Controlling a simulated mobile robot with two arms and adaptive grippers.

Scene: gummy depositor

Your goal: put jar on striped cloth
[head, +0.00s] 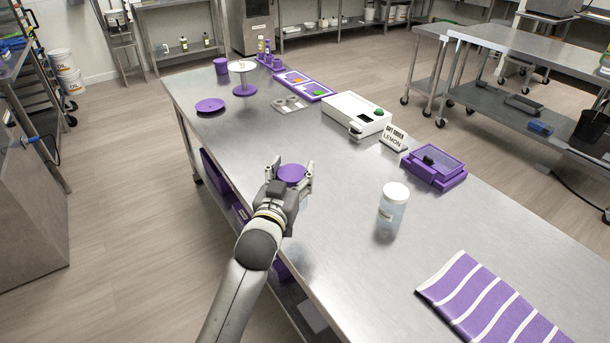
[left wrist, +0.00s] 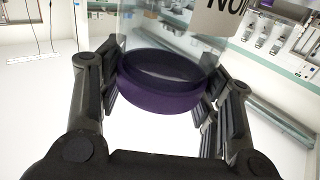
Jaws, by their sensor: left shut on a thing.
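My left gripper (head: 293,178) is shut around a jar with a purple lid (head: 291,172), left of the middle of the steel table in the head view. In the left wrist view the purple lid (left wrist: 160,92) sits between the fingers, with clear jar wall and part of a printed label beyond it. I cannot tell whether this jar touches the table. A second, clear jar with a white lid (head: 394,206) stands upright on the table to the right, apart from the gripper. The purple and white striped cloth (head: 487,298) lies at the front right. My right gripper is not in view.
A purple box with a clear top (head: 434,168), a small LEMON sign (head: 394,139) and a white machine (head: 343,117) stand along the table's far edge. A purple plate (head: 210,105) and round stand (head: 244,87) are farther back. Bare steel lies between gripper and cloth, below the white-lidded jar.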

